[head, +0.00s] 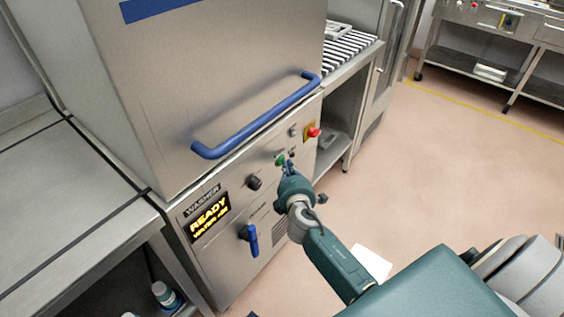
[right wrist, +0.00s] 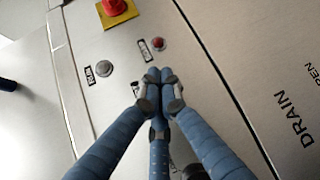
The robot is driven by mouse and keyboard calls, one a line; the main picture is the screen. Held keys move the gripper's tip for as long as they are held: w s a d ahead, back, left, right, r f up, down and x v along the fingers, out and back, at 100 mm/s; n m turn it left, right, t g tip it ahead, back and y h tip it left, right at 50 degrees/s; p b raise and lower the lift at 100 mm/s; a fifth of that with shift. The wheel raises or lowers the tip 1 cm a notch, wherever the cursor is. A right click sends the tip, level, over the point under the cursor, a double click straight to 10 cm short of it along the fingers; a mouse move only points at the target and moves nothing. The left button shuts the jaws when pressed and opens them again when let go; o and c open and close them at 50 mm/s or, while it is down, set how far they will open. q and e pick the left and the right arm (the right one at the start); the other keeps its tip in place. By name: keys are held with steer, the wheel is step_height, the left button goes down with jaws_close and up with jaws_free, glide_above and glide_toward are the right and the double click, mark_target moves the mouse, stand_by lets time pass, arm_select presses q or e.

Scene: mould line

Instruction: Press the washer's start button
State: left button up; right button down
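The washer (head: 215,95) is a steel cabinet with its hood down and a blue bar handle. Its display (head: 209,217) reads READY in yellow. A green button (head: 280,160) sits on the control panel, just left of my right gripper's fingertips. My right gripper (head: 289,168) points at the panel. In the right wrist view its blue fingers (right wrist: 158,78) are together and hold nothing visible. The green button does not show there; the fingers cover part of the panel and a label. I cannot tell whether they touch it. My left gripper is not in view.
A red emergency stop (head: 313,132) on yellow, a grey knob (head: 293,131) and a small red lamp (right wrist: 158,43) are close by. A black knob (head: 254,182) and blue drain lever (head: 251,240) are lower left. Steel tables flank the washer; the floor at right is largely open.

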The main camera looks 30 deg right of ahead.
steer(key=shift+w+a, duration=0.1)
steer(key=shift+w, duration=0.1)
steer(key=shift+s, duration=0.1)
stand_by(0.4)
steer(key=shift+s+d, duration=0.35)
steer(key=shift+s, duration=0.3)
steer(key=s, duration=0.1)
steer(key=s+d, duration=0.1)
steer(key=s, duration=0.1)
steer(key=s+d, duration=0.1)
steer(key=shift+s+p, duration=0.35)
steer(key=shift+p, duration=0.05)
stand_by(0.6)
